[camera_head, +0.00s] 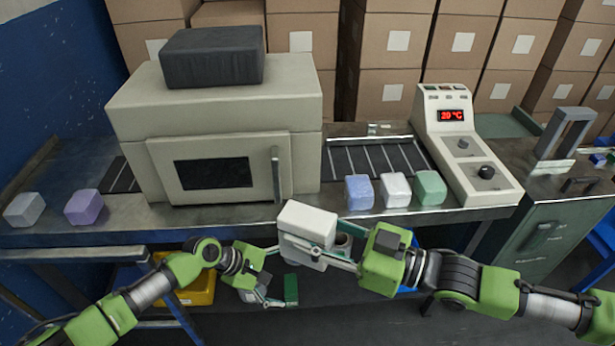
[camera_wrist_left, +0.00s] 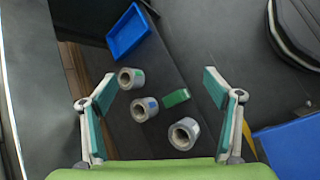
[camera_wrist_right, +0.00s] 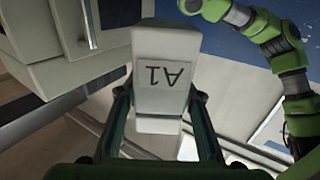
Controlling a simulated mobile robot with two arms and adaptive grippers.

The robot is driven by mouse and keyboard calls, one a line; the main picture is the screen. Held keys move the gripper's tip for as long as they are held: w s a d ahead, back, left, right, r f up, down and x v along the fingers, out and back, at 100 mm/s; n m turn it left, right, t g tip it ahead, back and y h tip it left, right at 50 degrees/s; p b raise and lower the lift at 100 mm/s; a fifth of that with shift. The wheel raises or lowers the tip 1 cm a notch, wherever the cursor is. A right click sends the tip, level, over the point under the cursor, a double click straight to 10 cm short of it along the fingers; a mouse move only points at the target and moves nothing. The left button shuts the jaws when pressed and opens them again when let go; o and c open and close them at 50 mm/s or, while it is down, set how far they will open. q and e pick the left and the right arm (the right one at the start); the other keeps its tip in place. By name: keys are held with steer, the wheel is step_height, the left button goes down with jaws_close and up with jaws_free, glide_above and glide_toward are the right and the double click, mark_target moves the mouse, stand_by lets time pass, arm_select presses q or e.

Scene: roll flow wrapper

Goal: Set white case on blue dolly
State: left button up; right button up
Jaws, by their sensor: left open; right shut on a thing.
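The white case (camera_head: 308,222), marked A1, is in my right gripper (camera_head: 335,258), in front of the bench edge near the middle. In the right wrist view the case (camera_wrist_right: 160,72) sits between the two fingers, with its label upside down. My left gripper (camera_head: 268,288) is lower and to the left of the case, open and empty. In the left wrist view its fingers (camera_wrist_left: 160,88) are spread above a dark shelf. I cannot pick out the blue dolly for sure; a blue thing (camera_head: 409,240) is partly hidden behind my right arm.
Several tape-like rolls (camera_wrist_left: 145,108), a green block (camera_wrist_left: 175,97) and a blue tray (camera_wrist_left: 128,32) lie below my left gripper. The bench carries a beige machine (camera_head: 215,130), coloured blocks (camera_head: 395,190) and a control box (camera_head: 463,150). A green cabinet (camera_head: 540,240) stands at right.

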arm_select(q)
steer(key=w+d+r+m+g, duration=0.1)
steer(key=d+r+m, duration=0.1)
steer(key=r, duration=0.7)
steer(key=w+d+r+m+g, duration=0.1)
steer(key=d+r+m, duration=0.1)
steer(key=r, duration=0.8)
step_height(320, 180, up, 22)
steer(key=m+y, duration=0.7)
steer(key=m, duration=0.5)
glide_above(307, 231)
steer(key=w, duration=0.4)
steer(key=shift+s+d+g, duration=0.2)
steer(key=shift+d+g, duration=0.1)
steer(key=shift+s+r+m+y, duration=0.35)
steer(key=shift+s+m+y, duration=0.05)
steer(key=shift+s+y, duration=0.1)
arm_select(e)
steer(key=shift+d, duration=0.1)
arm_select(q)
steer(key=shift+a, duration=0.15)
steer(key=shift+a+f, duration=0.1)
steer(key=shift+f, duration=0.3)
step_height(307, 231, down, 11)
steer(key=shift+f, duration=0.1)
